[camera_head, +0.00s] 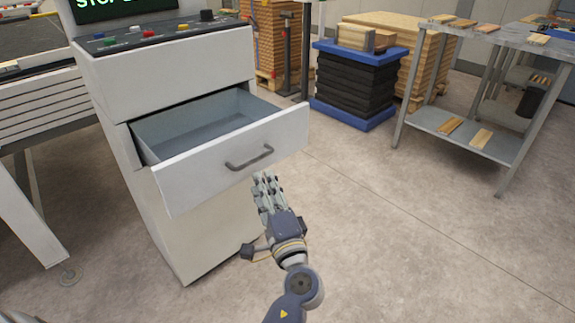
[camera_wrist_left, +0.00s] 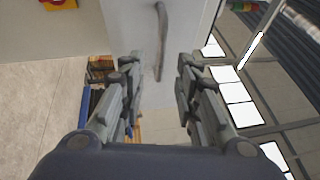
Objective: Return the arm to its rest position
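My left gripper (camera_head: 266,184) is in front of the cabinet's open drawer (camera_head: 235,158), just below the drawer's dark handle (camera_head: 250,158). In the left wrist view the two fingers (camera_wrist_left: 157,85) are spread apart with nothing between them. The handle (camera_wrist_left: 161,40) shows ahead of the fingertips there, apart from them. The drawer is pulled out and looks empty inside. My right gripper is in neither view.
The control cabinet (camera_head: 170,68) with buttons on top stands at the left. A blue-based stack (camera_head: 352,85) and a metal table (camera_head: 470,135) with wooden pieces stand at the back right. The floor (camera_head: 400,240) at the right is clear.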

